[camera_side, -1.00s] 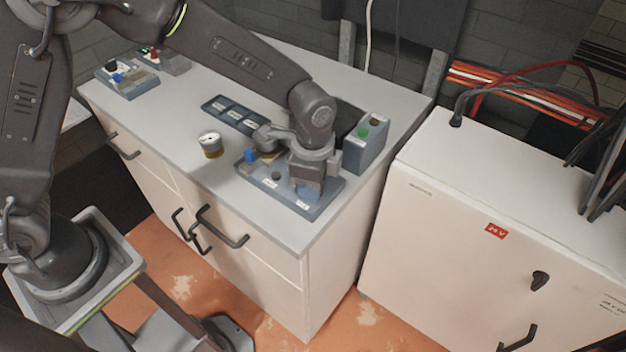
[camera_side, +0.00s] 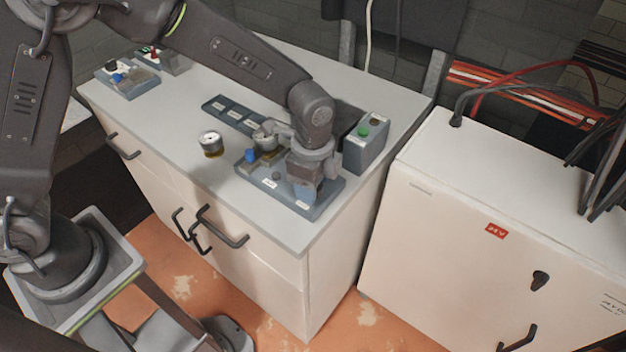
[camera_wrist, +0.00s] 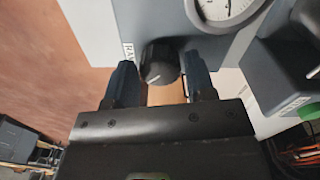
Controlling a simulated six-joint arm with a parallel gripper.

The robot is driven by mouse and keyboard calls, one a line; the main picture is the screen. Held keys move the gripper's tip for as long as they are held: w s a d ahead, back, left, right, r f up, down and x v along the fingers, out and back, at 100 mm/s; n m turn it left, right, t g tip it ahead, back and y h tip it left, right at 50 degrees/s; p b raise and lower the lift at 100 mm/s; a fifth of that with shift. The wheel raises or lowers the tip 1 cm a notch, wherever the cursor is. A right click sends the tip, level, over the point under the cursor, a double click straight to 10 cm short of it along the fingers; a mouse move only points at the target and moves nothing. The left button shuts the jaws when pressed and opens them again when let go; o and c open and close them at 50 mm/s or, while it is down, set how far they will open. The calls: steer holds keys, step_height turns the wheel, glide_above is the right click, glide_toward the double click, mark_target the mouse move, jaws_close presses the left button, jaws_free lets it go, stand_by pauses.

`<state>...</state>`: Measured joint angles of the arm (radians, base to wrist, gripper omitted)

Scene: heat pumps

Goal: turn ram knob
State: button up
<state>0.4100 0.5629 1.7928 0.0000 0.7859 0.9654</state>
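The black ram knob (camera_wrist: 160,62) sits on a blue-grey panel (camera_wrist: 155,18) beside a white label (camera_wrist: 128,50) that seems to read RAM, partly cut off. In the wrist view my gripper (camera_wrist: 161,72) is open, with one dark blue finger on each side of the knob. The left finger is very close to the knob; I cannot tell if it touches. A narrow gap shows at the right finger. In the side view my gripper (camera_side: 304,188) is low over the right end of the panel (camera_side: 255,178) and hides the ram knob.
A round gauge (camera_wrist: 225,8) is close to the right finger. A blue knob (camera_side: 250,156) and a small dark knob (camera_side: 276,175) are on the panel. A box with a green button (camera_side: 363,132) stands behind my gripper. A loose gauge (camera_side: 210,143) stands to the left.

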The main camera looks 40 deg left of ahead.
steer(key=shift+o, duration=1.4)
step_height(320, 180, up, 14)
steer(key=s+a+r+n+t, duration=0.3)
steer(key=s+a+r+n, duration=0.45)
steer(key=a, duration=0.35)
steer(key=s+a+f+n+t, duration=0.2)
steer(key=s+a+n, duration=0.4)
steer(key=s+n, duration=0.2)
steer(key=shift+s+t, duration=0.3)
steer(key=shift+s, duration=1.05)
